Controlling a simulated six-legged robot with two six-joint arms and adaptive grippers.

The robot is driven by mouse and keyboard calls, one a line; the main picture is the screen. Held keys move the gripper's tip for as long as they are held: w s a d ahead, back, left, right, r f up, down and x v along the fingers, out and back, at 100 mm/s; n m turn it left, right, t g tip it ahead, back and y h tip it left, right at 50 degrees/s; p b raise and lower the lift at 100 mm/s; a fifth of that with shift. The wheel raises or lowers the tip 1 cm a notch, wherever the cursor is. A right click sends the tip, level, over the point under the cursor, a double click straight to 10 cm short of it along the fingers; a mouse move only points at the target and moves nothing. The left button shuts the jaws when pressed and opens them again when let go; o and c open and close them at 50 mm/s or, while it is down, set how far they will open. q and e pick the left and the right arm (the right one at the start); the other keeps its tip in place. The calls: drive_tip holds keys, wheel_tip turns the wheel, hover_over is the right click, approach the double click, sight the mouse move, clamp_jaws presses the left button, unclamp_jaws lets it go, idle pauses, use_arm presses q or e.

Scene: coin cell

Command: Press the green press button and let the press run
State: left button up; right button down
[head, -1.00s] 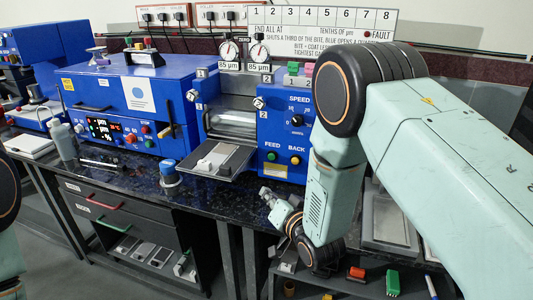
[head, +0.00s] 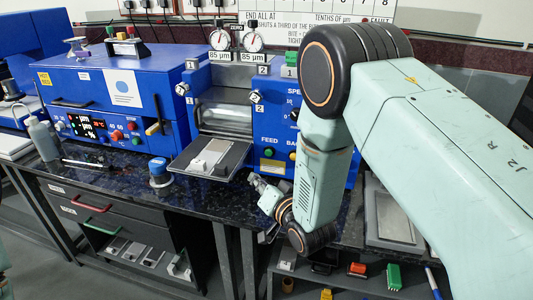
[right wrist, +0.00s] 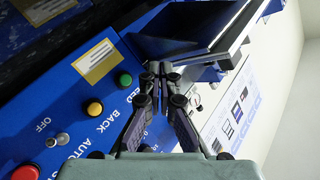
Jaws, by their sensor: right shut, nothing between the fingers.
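A green button (head: 268,152) labelled FEED sits on the blue front panel of the roller machine (head: 273,110). It also shows in the right wrist view (right wrist: 125,80), beside a yellow button (right wrist: 94,108) labelled BACK. My right gripper (head: 252,178) is below and a little left of the green button in the head view. In the right wrist view my right gripper (right wrist: 160,68) is shut and empty, with its tips right of the green button and apart from it. No button is labelled press in readable text. My left gripper is out of view.
A metal feed tray (head: 212,158) sticks out from the roller machine close to my right gripper. A red button (right wrist: 25,172) and an OFF switch (right wrist: 62,139) share the panel. Another blue machine (head: 110,95) with its own buttons stands to the left.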

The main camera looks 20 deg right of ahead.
sight(269, 153)
drive_tip(key=shift+w+d+b, duration=0.45)
drive_tip(key=shift+w+d, duration=0.4)
drive_tip(key=shift+w, duration=0.35)
drive_tip(key=shift+w+d+b, duration=0.5)
drive_tip(key=shift+w+d, duration=0.3)
drive_tip(key=shift+w, duration=0.4)
drive_tip(key=shift+w+d+b, duration=0.45)
drive_tip(key=shift+w+d, duration=0.4)
drive_tip(key=shift+w, duration=0.35)
drive_tip(key=shift+w+d, duration=0.1)
drive_tip(key=shift+w, duration=0.05)
drive_tip(key=shift+w+d, duration=0.15)
drive_tip(key=shift+w, duration=0.05)
